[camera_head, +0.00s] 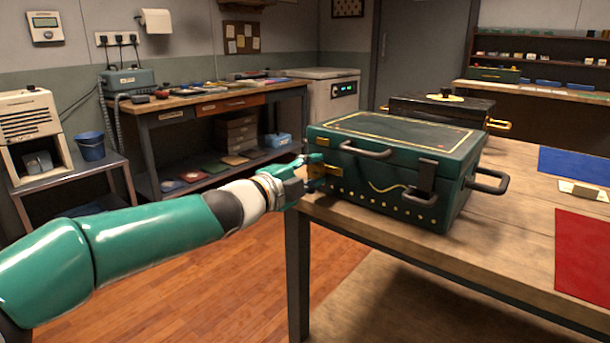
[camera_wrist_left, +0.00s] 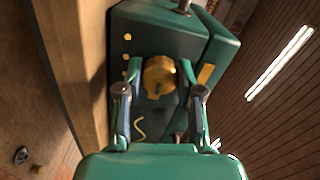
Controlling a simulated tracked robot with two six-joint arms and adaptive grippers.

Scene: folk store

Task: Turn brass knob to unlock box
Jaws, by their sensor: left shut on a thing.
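The green box (camera_head: 400,134) with gold trim sits on the wooden table near its left corner, lid closed. It has dark handles and a dark front latch (camera_head: 425,176). My left gripper (camera_head: 314,172) is at the left end of the box's front. In the left wrist view the round brass knob (camera_wrist_left: 159,76) is on the box's face, between the two fingers of my left gripper (camera_wrist_left: 160,82), which is shut on it. In the head view the knob is largely hidden by the gripper. My right gripper is not in view.
A black box (camera_head: 440,110) with brass fittings stands behind the green box. A blue mat (camera_head: 575,165) and a red mat (camera_head: 585,250) lie at right on the table (camera_head: 490,222). A workbench (camera_head: 205,97) stands at the back left. Open floor lies left of the table.

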